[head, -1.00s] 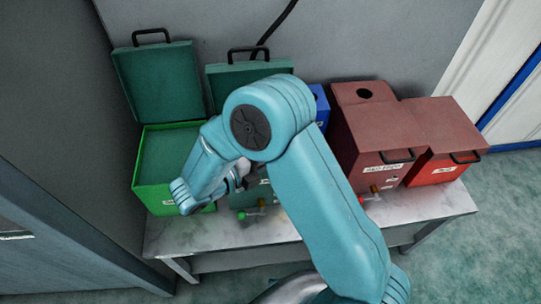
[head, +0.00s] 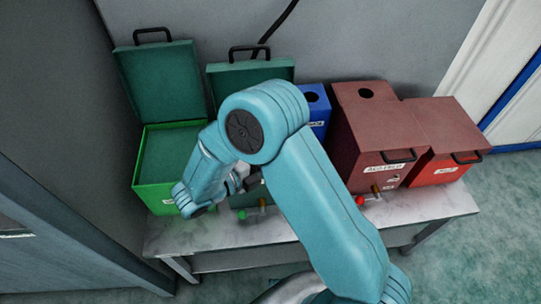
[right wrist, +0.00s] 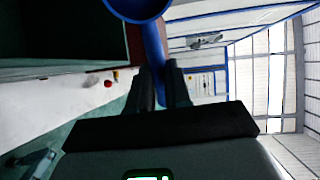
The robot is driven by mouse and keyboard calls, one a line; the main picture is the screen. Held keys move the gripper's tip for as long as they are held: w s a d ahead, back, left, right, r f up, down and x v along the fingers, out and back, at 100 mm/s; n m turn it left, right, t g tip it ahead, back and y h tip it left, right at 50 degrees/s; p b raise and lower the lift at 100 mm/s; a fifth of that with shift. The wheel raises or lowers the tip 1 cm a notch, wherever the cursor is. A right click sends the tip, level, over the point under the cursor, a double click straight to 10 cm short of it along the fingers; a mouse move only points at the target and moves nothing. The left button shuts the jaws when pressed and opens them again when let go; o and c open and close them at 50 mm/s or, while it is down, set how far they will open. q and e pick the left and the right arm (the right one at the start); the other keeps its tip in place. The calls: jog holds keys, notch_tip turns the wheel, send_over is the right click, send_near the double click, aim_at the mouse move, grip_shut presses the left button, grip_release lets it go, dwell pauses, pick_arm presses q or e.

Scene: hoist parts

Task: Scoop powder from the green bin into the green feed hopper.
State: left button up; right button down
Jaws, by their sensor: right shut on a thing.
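The green bin (head: 168,198) stands at the left end of the table, its lid (head: 157,85) raised and greenish powder (head: 178,155) inside. The dark green feed hopper stands to its right, its lid (head: 250,73) raised. My right arm hides most of the hopper's body. My right gripper (right wrist: 163,88) is shut on the handle of a blue scoop (right wrist: 154,45). The scoop's bowl (right wrist: 138,8) is cut off by the top edge of the right wrist view, so its contents cannot be told. In the head view the scoop is hidden. My left gripper is not in view.
A blue box (head: 317,110), a brown-red hopper (head: 372,135) and a red bin (head: 440,168) stand to the right. A green-knobbed valve (head: 242,215) and a red-knobbed valve (head: 360,201) stick out in front. The table's front strip (head: 225,236) is clear.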

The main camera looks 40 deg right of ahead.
dwell(0.3)
jog(key=d+m+g+y+p, duration=0.1)
jog(key=s+d+r+m+g+y+p, duration=0.1)
jog(key=y, duration=0.1)
jog(key=shift+s+r, duration=0.2)
jog(key=shift+s, duration=0.1)
jog(key=y, duration=0.2)
jog(key=r+m+y+p, duration=0.1)
jog(key=s+m+y+p, duration=0.1)
jog(key=y, duration=0.1)
jog(key=shift+d+r+g+y, duration=0.1)
jog(key=shift+r+g+y, duration=0.15)
jog(key=shift+g+y, duration=0.05)
jog(key=w+a+r+m+t+y+p, duration=0.1)
jog(key=w+r+m+t+y+p, duration=0.1)
jog(key=r+y, duration=0.4)
jog(key=shift+w+a, duration=0.35)
jog(key=shift+w, duration=0.4)
